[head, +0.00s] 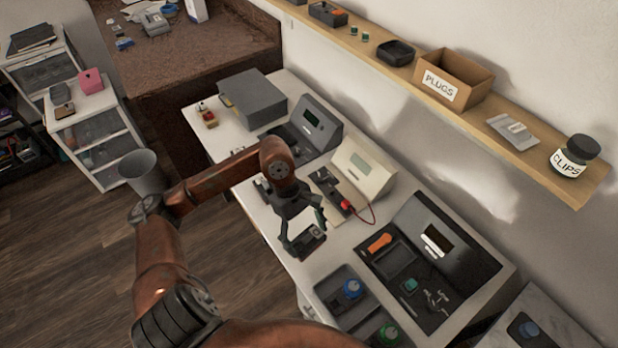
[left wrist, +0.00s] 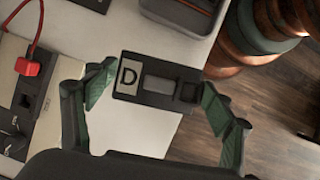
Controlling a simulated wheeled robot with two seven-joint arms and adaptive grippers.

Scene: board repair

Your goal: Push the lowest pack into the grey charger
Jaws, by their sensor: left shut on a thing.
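My left gripper (head: 303,236) is shut on a small black pack (head: 308,244) near the front edge of the white table. In the left wrist view my left gripper (left wrist: 155,90) has a green finger at each end of the pack (left wrist: 158,84), which carries a pale label with the letter D. I cannot tell whether the pack touches the table. The dark grey charger (head: 312,117), with a small screen and a sloped face, stands farther back along the table, apart from the pack. Part of its front is hidden by my arm. My right gripper is out of view.
A cream charger (head: 363,170) with a red plug (head: 346,205) and cable stands right of the grey one. A black unit (head: 445,230) stands farther right. A grey tray (head: 337,283) lies at the front. A grey box (head: 262,103) stands behind the grey charger.

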